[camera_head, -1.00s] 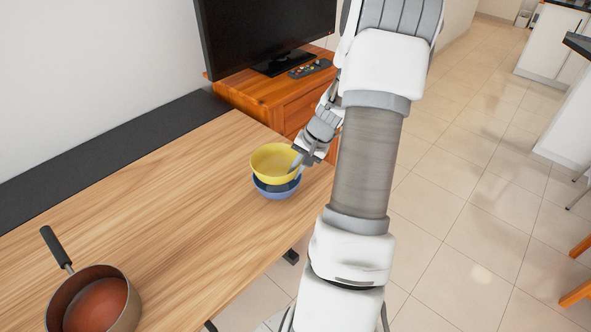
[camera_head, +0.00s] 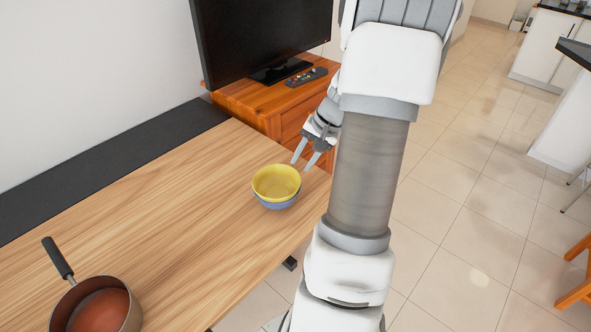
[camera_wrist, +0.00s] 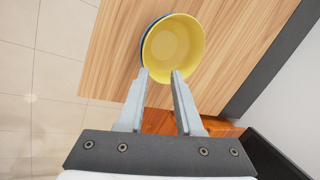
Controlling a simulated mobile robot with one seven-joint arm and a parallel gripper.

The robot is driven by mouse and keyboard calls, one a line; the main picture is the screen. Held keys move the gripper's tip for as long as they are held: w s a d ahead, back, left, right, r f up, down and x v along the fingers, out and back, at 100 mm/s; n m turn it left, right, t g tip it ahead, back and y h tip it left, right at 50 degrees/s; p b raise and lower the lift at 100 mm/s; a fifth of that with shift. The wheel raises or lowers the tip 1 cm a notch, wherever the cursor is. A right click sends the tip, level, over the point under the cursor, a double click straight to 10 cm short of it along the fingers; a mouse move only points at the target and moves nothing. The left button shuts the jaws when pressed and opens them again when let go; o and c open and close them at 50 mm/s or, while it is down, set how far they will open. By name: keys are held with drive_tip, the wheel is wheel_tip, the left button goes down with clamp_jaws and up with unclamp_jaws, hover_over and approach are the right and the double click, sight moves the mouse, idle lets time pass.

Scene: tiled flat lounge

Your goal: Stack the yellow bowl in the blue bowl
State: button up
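The yellow bowl (camera_head: 277,181) sits inside the blue bowl (camera_head: 277,203) near the right end of the wooden table. Only a thin part of the blue bowl shows below and around the yellow one. In the wrist view the yellow bowl (camera_wrist: 173,49) fills most of the blue bowl, whose rim (camera_wrist: 143,37) shows at the left edge. My gripper (camera_head: 306,161) is open and empty, just behind and to the right of the bowls. In the wrist view its two fingertips (camera_wrist: 160,73) are spread near the yellow bowl's close edge; whether they touch it is unclear.
A saucepan (camera_head: 97,309) stands at the table's front left. A wooden cabinet (camera_head: 262,99) with a television (camera_head: 262,40) and a remote control (camera_head: 306,77) stands behind the table. The middle of the table (camera_head: 165,210) is clear.

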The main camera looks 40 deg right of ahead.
drive_tip(key=shift+v, duration=2.25)
